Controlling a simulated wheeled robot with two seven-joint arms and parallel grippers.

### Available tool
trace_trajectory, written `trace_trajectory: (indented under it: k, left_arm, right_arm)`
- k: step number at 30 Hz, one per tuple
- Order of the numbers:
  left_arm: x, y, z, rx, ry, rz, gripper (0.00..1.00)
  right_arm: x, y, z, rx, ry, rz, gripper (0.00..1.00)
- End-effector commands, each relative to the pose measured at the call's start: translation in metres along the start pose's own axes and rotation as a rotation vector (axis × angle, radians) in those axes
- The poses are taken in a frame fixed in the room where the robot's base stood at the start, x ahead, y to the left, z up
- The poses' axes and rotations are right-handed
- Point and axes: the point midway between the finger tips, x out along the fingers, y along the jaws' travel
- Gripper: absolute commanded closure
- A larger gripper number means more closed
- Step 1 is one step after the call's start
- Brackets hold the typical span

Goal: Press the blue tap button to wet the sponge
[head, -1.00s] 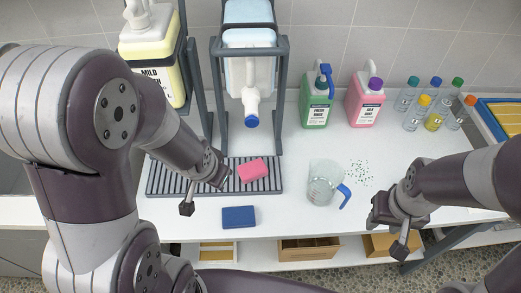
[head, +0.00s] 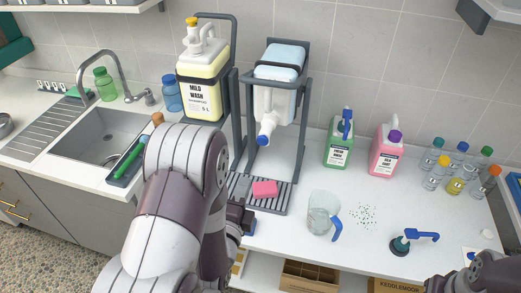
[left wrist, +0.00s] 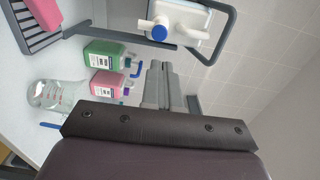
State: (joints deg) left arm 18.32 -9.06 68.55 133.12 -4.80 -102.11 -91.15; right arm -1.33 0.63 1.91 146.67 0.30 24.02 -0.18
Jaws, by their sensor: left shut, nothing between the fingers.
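The blue tap button (head: 265,140) is on the white spout of a pale blue container in a grey stand. It also shows in the left wrist view (left wrist: 158,32). The pink sponge (head: 264,188) lies on the slatted drain tray (head: 277,206) below the spout. My left gripper (head: 240,215) is partly hidden by my arm, in front of the tray and lower than the button. In the left wrist view its fingers (left wrist: 157,84) are shut and empty, apart from the button. My right gripper (head: 432,285) is cut off at the bottom right; its fingers are not clear.
A glass jug (head: 322,215) with a blue handle stands right of the tray. A green jug (head: 339,145), a pink jug (head: 385,152) and several small bottles stand further right. A yellow shampoo container (head: 201,88) and the sink (head: 98,138) are left.

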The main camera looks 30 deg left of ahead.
Motion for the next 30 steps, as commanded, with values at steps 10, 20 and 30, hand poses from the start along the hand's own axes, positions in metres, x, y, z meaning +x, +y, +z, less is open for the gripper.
trace_trajectory:
  k: [10, 20, 30]
  left_arm:
    - [0.049, -0.003, -0.001, -0.001, 0.002, -0.001, 1.0]
    - [0.116, -0.003, -0.001, -0.002, 0.001, 0.0, 1.0]
    - [0.141, 0.0, -0.001, -0.002, 0.001, 0.001, 1.0]
  right_arm:
    - [-0.013, 0.0, -0.002, 0.0, 0.0, 0.0, 0.57]
    - [-0.03, 0.0, -0.003, 0.0, 0.0, 0.0, 0.57]
    - [-0.035, 0.0, -0.004, 0.0, 0.0, 0.0, 0.57]
